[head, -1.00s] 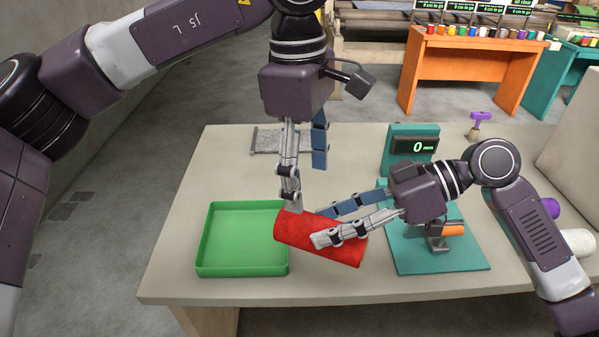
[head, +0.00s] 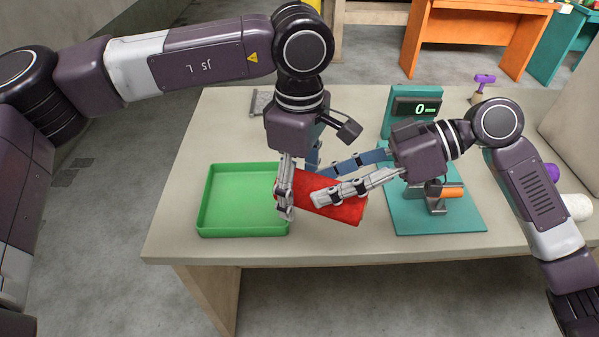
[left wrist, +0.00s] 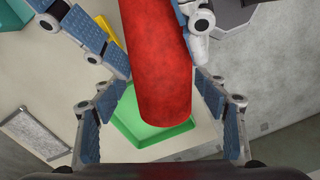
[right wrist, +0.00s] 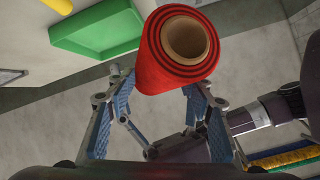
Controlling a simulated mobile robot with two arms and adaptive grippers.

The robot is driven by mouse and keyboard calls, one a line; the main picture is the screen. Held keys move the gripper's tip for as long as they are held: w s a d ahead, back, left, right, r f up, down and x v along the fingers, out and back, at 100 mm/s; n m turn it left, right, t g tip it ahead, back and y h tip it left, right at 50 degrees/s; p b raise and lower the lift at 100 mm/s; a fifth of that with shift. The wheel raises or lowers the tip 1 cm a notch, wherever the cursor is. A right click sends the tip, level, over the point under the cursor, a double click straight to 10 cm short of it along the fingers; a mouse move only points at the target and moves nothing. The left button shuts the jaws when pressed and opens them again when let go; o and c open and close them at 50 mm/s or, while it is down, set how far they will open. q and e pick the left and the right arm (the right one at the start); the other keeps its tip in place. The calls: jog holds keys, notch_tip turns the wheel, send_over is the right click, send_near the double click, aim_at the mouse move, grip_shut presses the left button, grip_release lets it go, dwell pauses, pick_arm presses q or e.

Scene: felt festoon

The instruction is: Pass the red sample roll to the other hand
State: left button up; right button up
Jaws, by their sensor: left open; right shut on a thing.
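The red sample roll (head: 338,211) is in the air over the table, beside the green tray's right edge, lying slightly tilted. My right gripper (head: 323,184) is shut on its right part, with fingers on both sides. My left gripper (head: 298,188) is open at the roll's left end, coming down from above. In the left wrist view the roll (left wrist: 162,65) extends between its spread fingers, with a gap on each side; the right gripper's fingers hold it further up. In the right wrist view the roll (right wrist: 160,70) shows its open tan core.
The green tray (head: 243,229) is empty on the table's left. A teal stand (head: 470,222) with a display and an orange part stands at right. A purple-handled tool (head: 484,80) and purple and white rolls lie further right. A grey plate is behind my left gripper.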

pick_arm(q)
jog(key=shift+f, duration=0.1)
pick_arm(e)
jog(key=shift+r, duration=0.1)
pick_arm(q)
jog(key=c, duration=1.5)
pick_arm(e)
jog(key=shift+s, duration=0.1)
pick_arm(q)
jog(key=shift+c, duration=0.2)
pick_arm(e)
jog(key=o, duration=1.5)
